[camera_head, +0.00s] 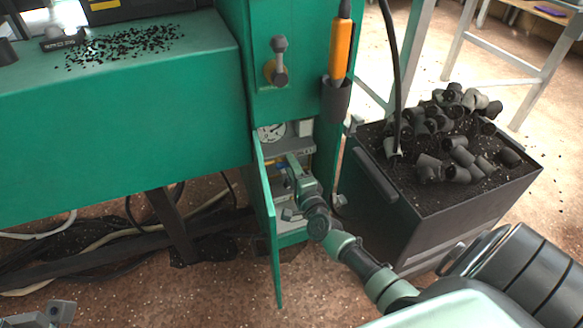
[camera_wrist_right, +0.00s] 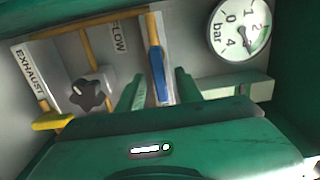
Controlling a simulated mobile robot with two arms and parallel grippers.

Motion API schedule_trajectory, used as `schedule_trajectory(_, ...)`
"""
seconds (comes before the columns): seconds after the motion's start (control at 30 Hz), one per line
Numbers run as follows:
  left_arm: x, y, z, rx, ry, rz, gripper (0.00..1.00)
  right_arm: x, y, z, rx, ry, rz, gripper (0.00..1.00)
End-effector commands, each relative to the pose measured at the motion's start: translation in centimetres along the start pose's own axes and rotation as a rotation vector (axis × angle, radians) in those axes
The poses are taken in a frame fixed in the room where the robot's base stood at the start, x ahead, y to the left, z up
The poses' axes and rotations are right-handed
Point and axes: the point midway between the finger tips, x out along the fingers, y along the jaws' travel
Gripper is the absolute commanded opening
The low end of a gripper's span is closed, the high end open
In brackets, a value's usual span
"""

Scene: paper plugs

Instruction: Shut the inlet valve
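In the right wrist view, a lever with a blue grip (camera_wrist_right: 158,75) sits on a yellow pipe (camera_wrist_right: 151,30) in the valve compartment. Its own label does not show, so I cannot confirm it is the inlet valve. My right gripper (camera_wrist_right: 160,90) is open, its two green fingers apart on either side of the blue grip, with no clear contact. In the head view, my right gripper (camera_head: 294,168) reaches into the green cabinet (camera_head: 290,98) past its open door (camera_head: 268,230), and my wrist hides much of the compartment.
A dark knob (camera_wrist_right: 90,92) stands left of the lever, near FLOW and EXHAUST labels. A pressure gauge (camera_wrist_right: 238,28) is at upper right. The cabinet door stands close to my right wrist. A dark bin (camera_head: 440,205) of plugs stands right of the cabinet.

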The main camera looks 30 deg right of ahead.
Motion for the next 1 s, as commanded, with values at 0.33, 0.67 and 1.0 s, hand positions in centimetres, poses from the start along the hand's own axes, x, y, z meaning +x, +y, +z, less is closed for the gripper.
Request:
schedule_trajectory(0.33, 0.0, 0.0, 0.0, 0.0, 0.0, 0.0, 0.36, 0.0, 0.0, 0.0, -0.001, 0.0, 0.0, 0.0)
schedule_trajectory(0.67, 0.4, -0.1, -0.3, -0.002, -0.01, -0.01, 0.36, -0.1, -0.5, 0.1, -0.084, 0.0, 0.001, 0.0)
schedule_trajectory(1.0, 1.1, -0.1, -0.7, -0.007, -0.06, -0.025, 0.36, -0.1, -1.4, 0.3, -0.347, -0.001, 0.002, 0.0)
